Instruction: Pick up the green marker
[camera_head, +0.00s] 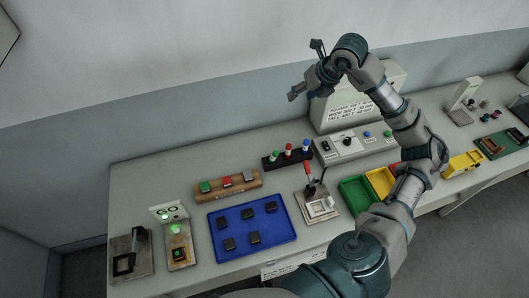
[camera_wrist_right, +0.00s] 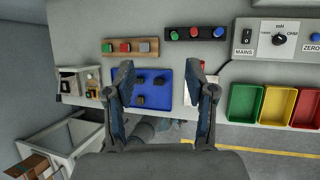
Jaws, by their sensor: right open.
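A green marker (camera_head: 275,155) stands upright in a black holder (camera_head: 284,163) at the back of the table, left of a red marker (camera_head: 288,149) and a blue one (camera_head: 305,144). In the right wrist view the green marker (camera_wrist_right: 174,35) shows end-on at the left of the black holder (camera_wrist_right: 205,37). My right gripper (camera_head: 304,72) is open and empty, raised high above the table. Its two fingers (camera_wrist_right: 159,72) stand wide apart in the wrist view, and the marker shows beyond them. My left gripper is not in view.
A wooden block (camera_head: 228,193) with green, red and grey pieces lies left of the holder. A blue tray (camera_head: 272,243) with several black pieces lies in front. A lever press (camera_head: 318,207), a control panel (camera_head: 347,146), a green bin (camera_head: 357,194) and a yellow bin (camera_head: 380,181) stand to the right.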

